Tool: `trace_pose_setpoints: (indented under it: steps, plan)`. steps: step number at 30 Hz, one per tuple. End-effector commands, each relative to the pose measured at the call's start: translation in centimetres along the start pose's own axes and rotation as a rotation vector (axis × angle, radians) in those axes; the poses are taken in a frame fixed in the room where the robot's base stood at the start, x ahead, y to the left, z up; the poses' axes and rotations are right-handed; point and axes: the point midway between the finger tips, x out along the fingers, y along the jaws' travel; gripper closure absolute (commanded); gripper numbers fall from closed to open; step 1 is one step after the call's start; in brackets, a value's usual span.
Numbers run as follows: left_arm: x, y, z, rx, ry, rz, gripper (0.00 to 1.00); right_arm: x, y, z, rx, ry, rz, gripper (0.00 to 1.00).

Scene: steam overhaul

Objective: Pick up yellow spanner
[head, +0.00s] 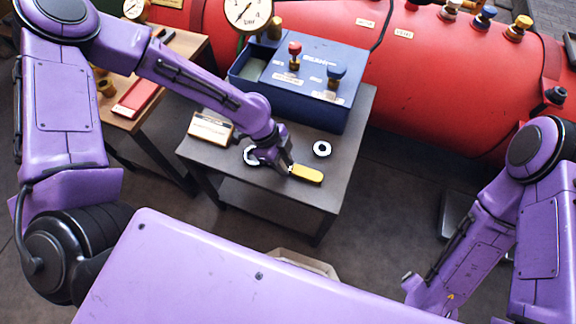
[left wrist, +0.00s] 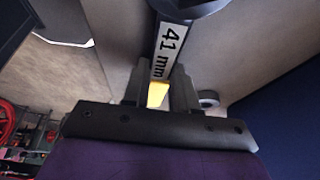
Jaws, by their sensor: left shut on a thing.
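The yellow spanner (head: 307,173) is at the front of the small dark table (head: 341,150) in the head view, its yellow handle pointing right. My left gripper (head: 286,168) is at the spanner, reaching down over the table. In the left wrist view the gripper (left wrist: 158,92) is shut on the spanner, whose label (left wrist: 170,52) reads "41 mm". A bit of yellow (left wrist: 157,95) shows between the fingers. I cannot tell whether the spanner touches the tabletop. My right arm is at the right, but its gripper is not in view.
A blue box (head: 318,108) with red and blue knobs stands at the back of the table. A white ring (head: 321,149) and a small sign (head: 210,129) are on the tabletop. A large red boiler (head: 440,75) lies behind. A wooden table (head: 185,48) stands at the left.

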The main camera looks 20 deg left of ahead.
Motion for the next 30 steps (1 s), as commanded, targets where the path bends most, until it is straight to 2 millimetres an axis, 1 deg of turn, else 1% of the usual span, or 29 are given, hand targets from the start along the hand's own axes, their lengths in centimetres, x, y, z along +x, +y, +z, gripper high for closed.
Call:
trace_pose_setpoints:
  steps: [25, 28, 30]
  plan:
    - [-0.11, -0.08, -0.11, 0.000, 0.002, -0.002, 1.00, -0.03, 0.00, -0.01, 0.000, 0.000, 0.000, 0.28]
    - [-0.45, -0.10, -0.25, 0.000, 0.002, -0.003, 1.00, -0.15, 0.01, -0.06, 0.000, 0.000, 0.000, 0.28]
    - [-1.01, -0.11, -0.50, 0.000, 0.002, -0.003, 1.00, -0.33, 0.03, -0.14, 0.000, 0.000, 0.000, 0.28]
